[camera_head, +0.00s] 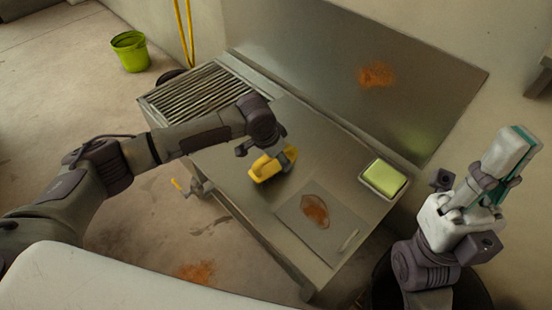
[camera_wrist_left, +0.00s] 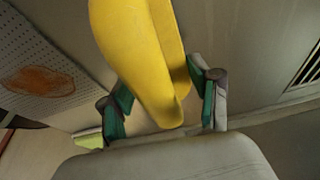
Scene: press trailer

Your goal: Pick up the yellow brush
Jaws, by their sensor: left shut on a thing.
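The yellow brush (camera_head: 262,171) is over the middle of the metal table (camera_head: 232,166), beneath my left gripper (camera_head: 272,157). In the left wrist view the brush (camera_wrist_left: 140,55) is a large smooth yellow body between the teal-padded fingers of my left gripper (camera_wrist_left: 163,108). My left gripper is shut on the brush. I cannot tell whether the brush touches the tabletop. My right gripper (camera_head: 512,152) is raised at the right, away from the table, fingers pointing up. Its teal pads show, but its opening is unclear.
A green sponge (camera_head: 384,178) sits in a tray at the table's right end. A grey board (camera_head: 334,244) with a brown stain lies near the front right. A slatted rack (camera_head: 200,97) is at the left end. A green bucket (camera_head: 130,52) stands on the floor.

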